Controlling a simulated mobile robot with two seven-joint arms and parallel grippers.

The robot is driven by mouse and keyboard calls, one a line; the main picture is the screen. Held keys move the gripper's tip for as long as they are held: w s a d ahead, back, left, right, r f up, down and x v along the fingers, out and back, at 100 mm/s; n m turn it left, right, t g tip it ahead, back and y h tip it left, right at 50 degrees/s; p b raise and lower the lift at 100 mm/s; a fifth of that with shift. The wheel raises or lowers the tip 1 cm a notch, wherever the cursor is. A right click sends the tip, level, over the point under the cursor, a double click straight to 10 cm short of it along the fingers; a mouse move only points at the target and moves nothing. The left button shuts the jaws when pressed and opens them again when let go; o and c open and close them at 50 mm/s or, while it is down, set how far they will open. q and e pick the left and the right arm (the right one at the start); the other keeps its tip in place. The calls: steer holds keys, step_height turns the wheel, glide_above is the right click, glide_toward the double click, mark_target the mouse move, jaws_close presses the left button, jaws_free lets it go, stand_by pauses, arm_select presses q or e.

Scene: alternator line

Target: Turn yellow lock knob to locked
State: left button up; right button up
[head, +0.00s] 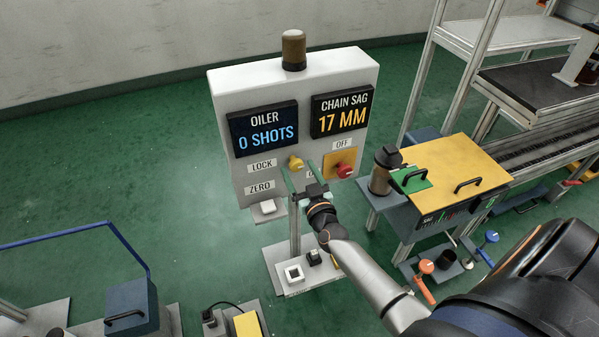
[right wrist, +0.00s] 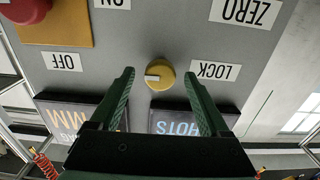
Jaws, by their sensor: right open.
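The yellow lock knob (head: 295,163) sits on the front of the grey control panel (head: 225,90), right of a LOCK label (head: 262,166). In the right wrist view the knob (right wrist: 160,75) shows a pale pointer mark on its face. My right gripper (head: 302,177) is open in front of the panel near the knob. In the right wrist view its two green fingers stand to either side of the knob, apart from it. Whether the fingertips reach the knob's depth is hard to tell. My left gripper is not in view.
The displays (head: 262,130) read 0 SHOTS and 17 MM. A yellow-topped bench (head: 455,165) stands at right. Green floor is open at left.

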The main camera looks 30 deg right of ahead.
jaws_close()
stand_by(0.8)
